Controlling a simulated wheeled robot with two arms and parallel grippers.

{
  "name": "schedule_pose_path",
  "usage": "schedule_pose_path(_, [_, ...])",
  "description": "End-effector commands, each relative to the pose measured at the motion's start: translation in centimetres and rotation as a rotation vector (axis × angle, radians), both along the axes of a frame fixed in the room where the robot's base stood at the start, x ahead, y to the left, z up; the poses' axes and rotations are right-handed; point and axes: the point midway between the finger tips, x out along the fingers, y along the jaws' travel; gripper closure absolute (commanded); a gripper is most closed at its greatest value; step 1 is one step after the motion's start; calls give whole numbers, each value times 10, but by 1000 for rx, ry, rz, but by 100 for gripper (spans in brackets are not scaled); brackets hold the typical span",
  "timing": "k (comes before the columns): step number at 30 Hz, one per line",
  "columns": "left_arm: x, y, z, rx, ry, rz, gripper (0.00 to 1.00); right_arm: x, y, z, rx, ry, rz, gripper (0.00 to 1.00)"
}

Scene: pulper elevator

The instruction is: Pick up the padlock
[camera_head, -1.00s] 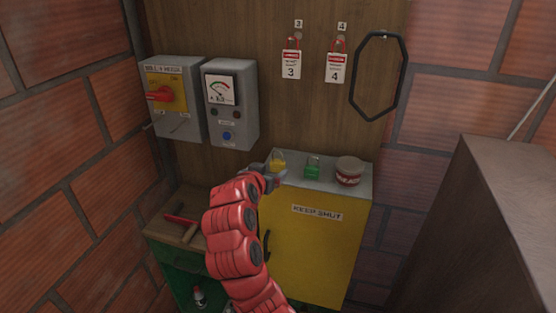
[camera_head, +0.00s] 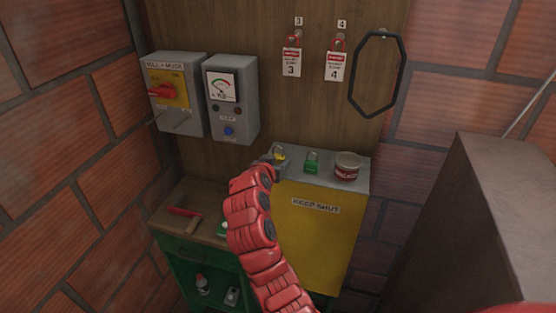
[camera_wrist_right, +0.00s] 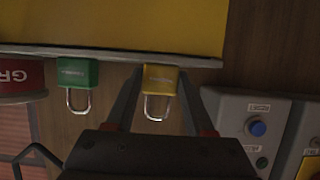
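A yellow padlock (camera_head: 280,153) stands on top of the yellow cabinet, at the left part of its grey top. A green padlock (camera_head: 312,161) stands to its right. My right gripper (camera_head: 272,164) is at the yellow padlock and partly covers it in the head view. In the right wrist view, which is upside down, the yellow padlock (camera_wrist_right: 160,80) sits between the two spread fingers of my right gripper (camera_wrist_right: 160,88), with small gaps visible. The green padlock (camera_wrist_right: 76,74) is outside the fingers. My left gripper is not in view.
A red tin (camera_head: 347,166) stands right of the green padlock on the cabinet (camera_head: 318,235). Grey control boxes (camera_head: 231,100) hang on the wooden panel, behind and left. A low bench (camera_head: 190,205) with a red-handled tool is at left. A dark box (camera_head: 500,210) stands at right.

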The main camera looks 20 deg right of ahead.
Motion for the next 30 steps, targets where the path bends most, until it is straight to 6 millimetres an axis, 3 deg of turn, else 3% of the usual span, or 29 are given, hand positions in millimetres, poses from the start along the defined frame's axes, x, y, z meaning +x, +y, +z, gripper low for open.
schedule_pose_path(1, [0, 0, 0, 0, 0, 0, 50, 0, 0, 0, 0, 0, 0, 57])
schedule_pose_path(8, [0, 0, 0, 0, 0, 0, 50, 0, 0, 0, 0, 0, 0, 99])
schedule_pose_path(20, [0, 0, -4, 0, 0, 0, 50, 0, 0, 3, 1, -3, 0, 100])
schedule_pose_path(30, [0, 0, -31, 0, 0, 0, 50, -3, 3, 35, 1, -7, 1, 100])
